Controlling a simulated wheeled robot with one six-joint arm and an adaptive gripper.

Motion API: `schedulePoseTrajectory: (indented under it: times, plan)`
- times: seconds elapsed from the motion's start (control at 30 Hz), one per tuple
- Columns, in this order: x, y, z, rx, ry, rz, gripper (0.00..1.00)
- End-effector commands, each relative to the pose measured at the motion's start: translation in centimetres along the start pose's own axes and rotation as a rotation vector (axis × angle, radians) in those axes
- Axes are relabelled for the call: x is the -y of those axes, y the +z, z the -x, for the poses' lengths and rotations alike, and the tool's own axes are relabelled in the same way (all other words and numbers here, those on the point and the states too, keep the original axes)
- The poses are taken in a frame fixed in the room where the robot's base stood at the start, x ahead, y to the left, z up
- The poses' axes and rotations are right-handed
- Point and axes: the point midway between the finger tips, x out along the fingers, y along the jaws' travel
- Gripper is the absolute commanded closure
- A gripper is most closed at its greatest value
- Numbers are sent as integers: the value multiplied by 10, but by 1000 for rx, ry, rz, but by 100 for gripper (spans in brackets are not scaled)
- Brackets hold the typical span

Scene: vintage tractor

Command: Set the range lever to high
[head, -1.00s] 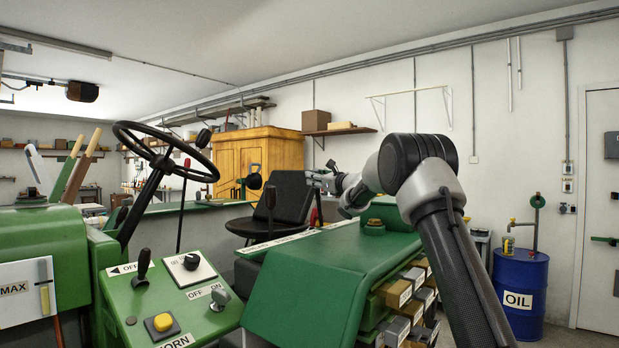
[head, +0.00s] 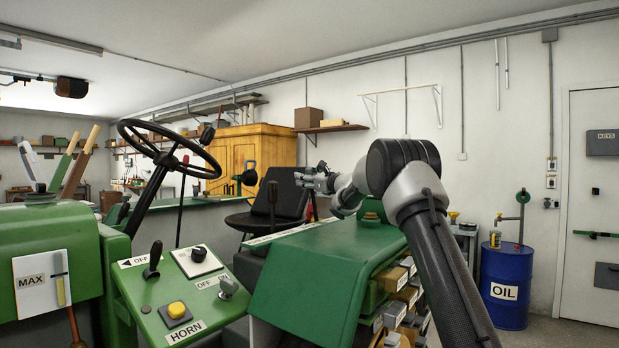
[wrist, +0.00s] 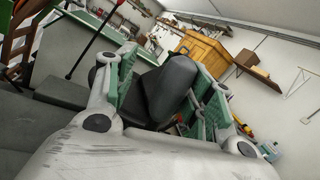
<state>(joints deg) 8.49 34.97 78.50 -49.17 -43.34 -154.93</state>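A black-handled lever (head: 272,192) stands upright in front of the black seat (head: 291,196), beside the green housing; I take it for the range lever, but no high or low marking is readable. My gripper (head: 303,178) is just right of this lever in the head view, small and partly merged with its background. In the wrist view my gripper (wrist: 170,100) has its two green-padded fingers spread apart. A large dark rounded shape (wrist: 172,85) shows between them; I cannot tell whether it is the lever's handle or the seat, or whether it touches a pad.
The steering wheel (head: 168,148) and a control panel with a yellow button (head: 177,309) are at left. A green housing (head: 330,275) with boxes on its side lies below my arm. A blue oil barrel (head: 507,285) stands at right. A red-ended rod (wrist: 84,52) shows in the wrist view.

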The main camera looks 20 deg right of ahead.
Motion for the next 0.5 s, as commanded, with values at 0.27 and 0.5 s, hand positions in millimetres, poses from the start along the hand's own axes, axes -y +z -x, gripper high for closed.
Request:
schedulePoseTrajectory:
  times: [0.27,0.5]
  plan:
    - [3,1,1,1,-5,0,49]
    - [4,1,15,-1,-7,0,49]
